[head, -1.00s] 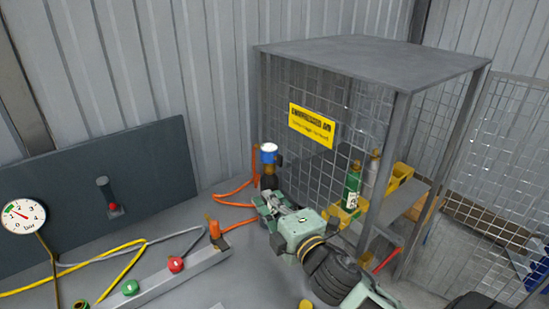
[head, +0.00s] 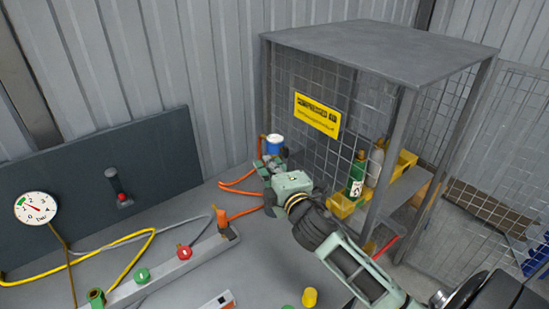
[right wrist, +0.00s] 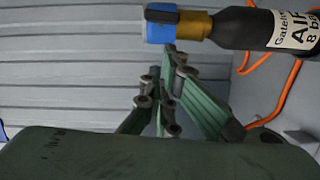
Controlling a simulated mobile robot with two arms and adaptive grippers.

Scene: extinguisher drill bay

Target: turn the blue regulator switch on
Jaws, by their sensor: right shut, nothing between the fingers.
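The blue regulator switch (head: 274,148) has a white top in the head view and stands beside the wire cage. In the right wrist view the blue part (right wrist: 160,32) carries a dark lever (right wrist: 161,13) and sits on a brass neck (right wrist: 196,25) of a dark bottle (right wrist: 245,28) with a white label. My right gripper (head: 270,167) is shut and empty, with its fingertips (right wrist: 168,55) close beside the blue part; I cannot tell whether they touch. The gripper hides most of the bottle in the head view. My left gripper is not in view.
An orange hose (head: 238,187) runs beside the bottle. The cage (head: 378,42) stands close on the right, with a green bottle (head: 357,174) on its shelf. A manifold with red (head: 184,252) and green (head: 142,275) knobs lies at front left, and a gauge (head: 36,208) at left.

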